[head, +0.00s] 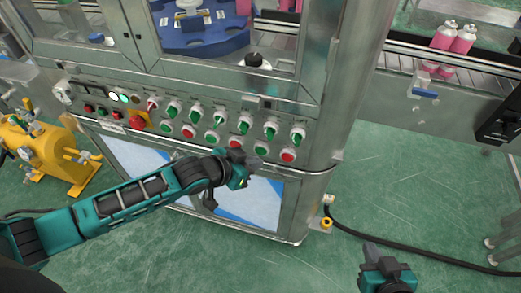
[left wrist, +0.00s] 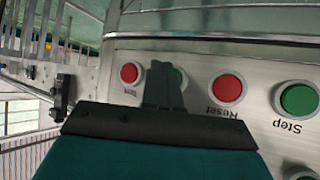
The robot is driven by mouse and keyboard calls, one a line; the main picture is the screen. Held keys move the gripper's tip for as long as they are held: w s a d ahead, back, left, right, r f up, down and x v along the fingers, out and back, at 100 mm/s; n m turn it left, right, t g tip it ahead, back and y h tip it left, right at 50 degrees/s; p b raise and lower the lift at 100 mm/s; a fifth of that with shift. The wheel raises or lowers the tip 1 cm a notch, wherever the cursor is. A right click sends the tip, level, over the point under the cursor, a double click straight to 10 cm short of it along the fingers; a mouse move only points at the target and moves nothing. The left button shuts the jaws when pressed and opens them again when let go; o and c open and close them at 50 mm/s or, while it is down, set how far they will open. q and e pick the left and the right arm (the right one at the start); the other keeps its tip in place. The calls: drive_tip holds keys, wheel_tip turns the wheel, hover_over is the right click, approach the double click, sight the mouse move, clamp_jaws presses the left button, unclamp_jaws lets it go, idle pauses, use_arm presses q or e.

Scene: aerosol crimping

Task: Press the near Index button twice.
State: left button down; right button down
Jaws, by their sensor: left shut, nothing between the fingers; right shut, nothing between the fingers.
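A sloping panel on the machine carries rows of buttons. My left gripper (head: 254,161) is shut and empty, its tip close to the lower row at the panel's right end. In the left wrist view its shut fingers (left wrist: 162,85) partly cover a green button (left wrist: 179,77), whose label is hidden; I cannot tell whether they touch it. That green button also shows in the head view (head: 262,149). No label that I can read says Index. Red Reset (left wrist: 227,88) and green Step (left wrist: 298,98) are beside it. My right gripper (head: 371,252) is shut and empty, away from the panel.
A red button (left wrist: 130,73) sits on the covered button's other side. Selector knobs (head: 270,130) stick out above the lower row. A yellow machine (head: 50,150) stands at left. A black cable (head: 400,250) crosses the green floor at right. Pink cans (head: 443,36) stand on a conveyor.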

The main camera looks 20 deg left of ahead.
use_arm(q)
drive_tip(key=shift+s+a+p, duration=0.1)
drive_tip(key=shift+s+p, duration=0.95)
drive_tip(key=shift+s, duration=1.45)
